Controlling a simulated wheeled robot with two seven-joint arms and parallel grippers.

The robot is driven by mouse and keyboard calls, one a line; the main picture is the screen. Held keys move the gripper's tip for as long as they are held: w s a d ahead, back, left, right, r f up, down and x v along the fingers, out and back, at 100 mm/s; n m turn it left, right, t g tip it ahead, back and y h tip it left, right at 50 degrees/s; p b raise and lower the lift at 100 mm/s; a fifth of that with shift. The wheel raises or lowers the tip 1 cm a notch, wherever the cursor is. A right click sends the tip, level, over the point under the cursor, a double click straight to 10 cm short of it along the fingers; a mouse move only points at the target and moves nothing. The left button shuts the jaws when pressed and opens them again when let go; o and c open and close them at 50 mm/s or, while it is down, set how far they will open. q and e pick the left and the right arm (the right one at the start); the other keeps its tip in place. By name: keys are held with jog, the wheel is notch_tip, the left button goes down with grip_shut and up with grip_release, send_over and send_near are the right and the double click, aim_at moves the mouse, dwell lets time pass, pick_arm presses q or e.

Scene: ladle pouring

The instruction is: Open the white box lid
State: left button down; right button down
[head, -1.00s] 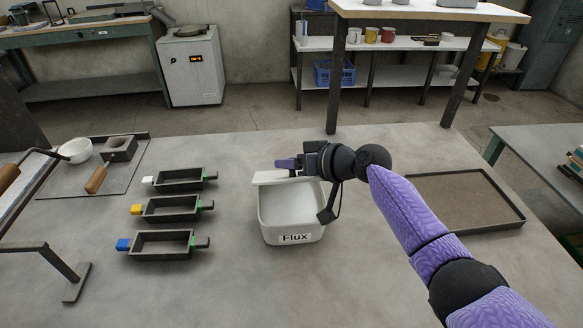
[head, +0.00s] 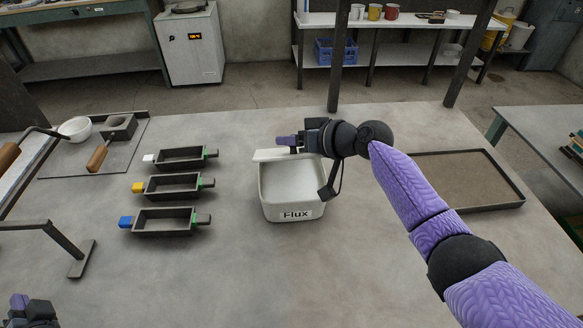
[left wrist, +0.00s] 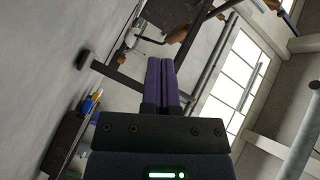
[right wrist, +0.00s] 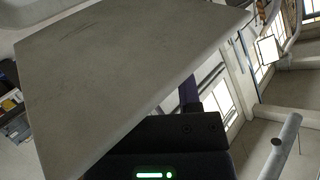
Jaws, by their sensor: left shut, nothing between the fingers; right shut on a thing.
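The white box (head: 292,190), labelled Flux, stands on the table with its top open and a pale interior showing. Its white lid (head: 268,156) is seen nearly edge-on at the box's back edge, raised off the opening. My right gripper (head: 287,141) is shut on the lid at the back of the box. In the right wrist view the lid (right wrist: 120,80) is a large pale plate filling much of the picture. My left gripper (head: 18,302) is at the bottom left corner, away from the box; in the left wrist view its purple fingers (left wrist: 162,85) are together and empty.
Several dark molds, including the blue-tabbed one (head: 165,222), lie left of the box. A metal frame (head: 60,235) stands at the left, near a white bowl (head: 75,129). A shallow tray (head: 466,180) lies right, behind my right arm. The table front is clear.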

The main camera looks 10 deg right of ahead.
pick_arm(q)
jog(key=w+d+r+m+t+h, duration=0.1)
jog(key=w+d+r+m+h, duration=0.1)
jog(key=w+d+m, duration=0.6)
jog(key=w+d+r+m+t+h, duration=0.1)
jog(key=w+d+r+m+h, duration=0.15)
jog(key=d, duration=0.85)
jog(key=w+d+r+m+t+h, duration=0.1)
jog(key=w+d+r+m+h, duration=0.15)
jog(key=w+d+m, duration=0.55)
jog(key=s+d+m+h, duration=0.3)
jog(key=s+d+m, duration=0.3)
jog(key=d, duration=0.4)
jog(key=s+d+m+h, duration=0.2)
jog(key=s+d+m, duration=0.2)
jog(key=d+m, duration=0.45)
jog(key=shift+n, duration=0.3)
jog(key=x, duration=0.3)
jog(key=d+x, duration=0.1)
jog(key=x, duration=0.2)
jog(key=d+x, duration=0.1)
jog(key=x, duration=0.3)
jog(key=shift+w, duration=0.1)
jog(key=shift+w+r, duration=0.5)
jog(key=shift+r, duration=0.35)
jog(key=shift+w+r, duration=0.5)
jog(key=shift+r, duration=0.35)
